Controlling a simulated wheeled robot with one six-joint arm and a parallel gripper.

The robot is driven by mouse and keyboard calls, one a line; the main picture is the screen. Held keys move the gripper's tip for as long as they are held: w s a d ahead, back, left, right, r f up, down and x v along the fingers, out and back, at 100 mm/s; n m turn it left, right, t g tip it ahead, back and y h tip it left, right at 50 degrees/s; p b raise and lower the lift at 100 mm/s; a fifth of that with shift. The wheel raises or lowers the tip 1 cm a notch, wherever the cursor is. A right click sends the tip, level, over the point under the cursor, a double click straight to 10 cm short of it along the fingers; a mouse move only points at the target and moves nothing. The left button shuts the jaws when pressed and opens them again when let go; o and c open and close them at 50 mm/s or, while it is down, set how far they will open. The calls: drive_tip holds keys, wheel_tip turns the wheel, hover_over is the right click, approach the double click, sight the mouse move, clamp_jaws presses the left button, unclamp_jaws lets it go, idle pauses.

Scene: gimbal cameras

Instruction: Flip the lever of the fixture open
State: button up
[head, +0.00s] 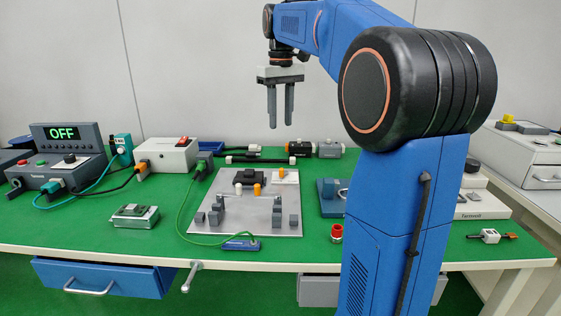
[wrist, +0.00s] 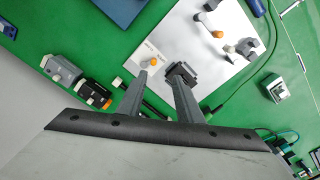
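The fixture is a light grey plate (head: 240,220) lying on the green bench top, also seen in the wrist view (wrist: 215,75). It bears grey blocks (head: 214,217) at its left and right, slim metal arms, a white knob (head: 239,188), an orange knob (head: 258,189) and a black block (head: 255,180) near its back edge. Which part is the lever to flip is too small to tell surely. My gripper (head: 280,126) hangs above and behind the plate, fingers pointing down, apart and empty. In the wrist view its fingers (wrist: 161,74) touch nothing.
A blue block (head: 330,196) and a red-topped part (head: 336,232) stand right of the plate. A green cable (head: 184,212) curves along its left to a blue handle (head: 241,244) at its front. A white box (head: 167,155) and a meter reading OFF (head: 64,133) stand left.

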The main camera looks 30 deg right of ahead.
drive_tip(key=f, duration=0.5)
drive_tip(key=w+d+f, duration=0.1)
drive_tip(key=f, duration=0.5)
drive_tip(key=w+f, duration=0.1)
drive_tip(key=f, duration=0.4)
drive_tip(key=shift+d+f, duration=0.35)
drive_tip(key=shift+f, duration=0.05)
clamp_jaws()
